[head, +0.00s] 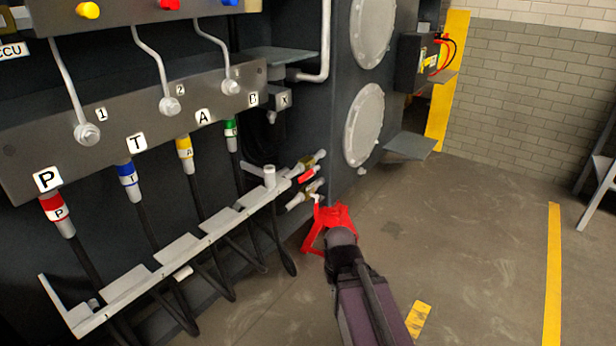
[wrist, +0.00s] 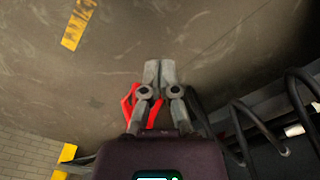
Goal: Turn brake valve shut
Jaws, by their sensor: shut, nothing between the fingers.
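At that end sits a cluster of small fittings: a yellowish one (head: 305,163), a red one (head: 308,175) and a pale one (head: 305,195). I cannot tell which of these, if any, is the brake valve. In the wrist view my gripper (wrist: 159,70) has its grey fingertips together and empty, over bare floor. No valve shows clearly there. Whether the fingertips touch the pale fitting is unclear.
Hoses labelled P (head: 57,214), T (head: 128,182) and A (head: 185,155) hang above the slotted grey rail (head: 110,292) at left. A grey shelf (head: 410,146) juts from the dark chassis wall. Open floor (head: 470,250) lies to the right.

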